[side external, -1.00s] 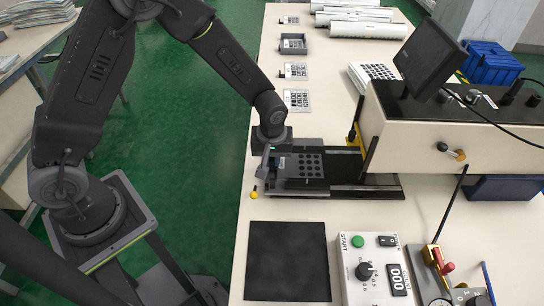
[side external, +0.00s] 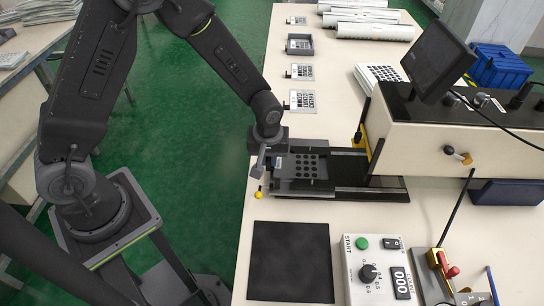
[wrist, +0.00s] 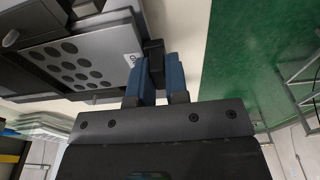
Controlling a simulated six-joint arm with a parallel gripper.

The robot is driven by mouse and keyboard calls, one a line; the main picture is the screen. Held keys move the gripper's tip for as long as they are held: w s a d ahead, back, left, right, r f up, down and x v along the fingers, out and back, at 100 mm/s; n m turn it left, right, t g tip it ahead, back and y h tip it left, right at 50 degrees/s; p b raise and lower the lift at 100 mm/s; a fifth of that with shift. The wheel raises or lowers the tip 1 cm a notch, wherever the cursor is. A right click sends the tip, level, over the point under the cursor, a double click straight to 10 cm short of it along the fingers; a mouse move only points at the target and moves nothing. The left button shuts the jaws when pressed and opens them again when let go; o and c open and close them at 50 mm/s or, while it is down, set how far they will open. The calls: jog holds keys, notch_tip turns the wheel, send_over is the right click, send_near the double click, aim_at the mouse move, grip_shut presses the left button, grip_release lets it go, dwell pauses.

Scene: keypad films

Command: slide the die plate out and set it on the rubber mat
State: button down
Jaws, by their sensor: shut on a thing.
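The die plate (side external: 308,168) is a grey plate with rows of round dark holes. It lies flat at the left end of the black bed in front of the press. My gripper (side external: 273,153) is at the plate's left edge. In the wrist view, the blue fingers of my gripper (wrist: 162,80) are closed on a small dark tab at the edge of the die plate (wrist: 85,58). The black square rubber mat (side external: 290,262) lies flat and empty on the table, nearer the camera than the plate.
The press (side external: 450,140) with its monitor stands right of the plate. A control box (side external: 380,270) sits right of the mat. A yellow knob (side external: 259,194) is near the bed's front left corner.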

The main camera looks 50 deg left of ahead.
jog(key=shift+s+a, duration=1.4)
jog(key=shift+a, duration=0.1)
jog(key=shift+s+a, duration=0.2)
jog(key=shift+s, duration=0.05)
jog(key=shift+s+a, duration=0.5)
jog(key=shift+s, duration=0.05)
jog(key=shift+s+a, duration=0.2)
jog(key=shift+a, duration=0.1)
jog(key=shift+s+a, duration=0.5)
jog(key=shift+s, duration=0.05)
jog(key=shift+s+a, duration=0.1)
jog(key=shift+s+a+r, duration=1.4)
jog(key=shift+r, duration=0.1)
